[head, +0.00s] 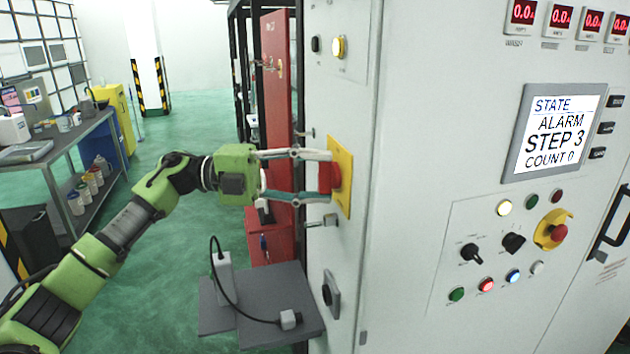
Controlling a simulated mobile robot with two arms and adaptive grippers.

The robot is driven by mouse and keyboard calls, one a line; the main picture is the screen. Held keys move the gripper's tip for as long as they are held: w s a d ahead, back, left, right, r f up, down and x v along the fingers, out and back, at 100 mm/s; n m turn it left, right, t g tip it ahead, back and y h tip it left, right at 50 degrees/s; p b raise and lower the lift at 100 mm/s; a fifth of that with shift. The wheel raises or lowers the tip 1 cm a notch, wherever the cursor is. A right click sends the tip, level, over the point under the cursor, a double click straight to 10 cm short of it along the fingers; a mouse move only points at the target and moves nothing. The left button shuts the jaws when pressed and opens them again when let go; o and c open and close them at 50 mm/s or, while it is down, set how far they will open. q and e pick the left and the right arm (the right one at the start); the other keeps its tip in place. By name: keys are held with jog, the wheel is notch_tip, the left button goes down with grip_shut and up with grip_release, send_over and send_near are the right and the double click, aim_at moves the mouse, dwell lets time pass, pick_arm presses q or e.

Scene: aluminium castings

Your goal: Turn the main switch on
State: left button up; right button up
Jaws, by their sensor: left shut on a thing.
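The main switch has a yellow plate (344,165) on the narrow left face of the grey cabinet, with a red knob (329,178) at its middle. My left gripper (318,177) reaches it from the left in the head view. Its two fingers are closed around the red knob, one above and one below. The fingers partly hide the knob, and I cannot tell its exact rotation. My right gripper is not in view.
The cabinet's front panel has a display (555,132) reading "STATE ALARM STEP 3 COUNT 0". A yellow-ringed red button (554,231) sits below it. A grey shelf (275,310) with a corded device juts out under my left gripper. A workbench (60,150) stands at the left.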

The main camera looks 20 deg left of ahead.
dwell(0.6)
pick_arm(q)
jog(key=o, duration=1.1)
jog(key=v, duration=1.2)
jog(key=shift+r, duration=0.1)
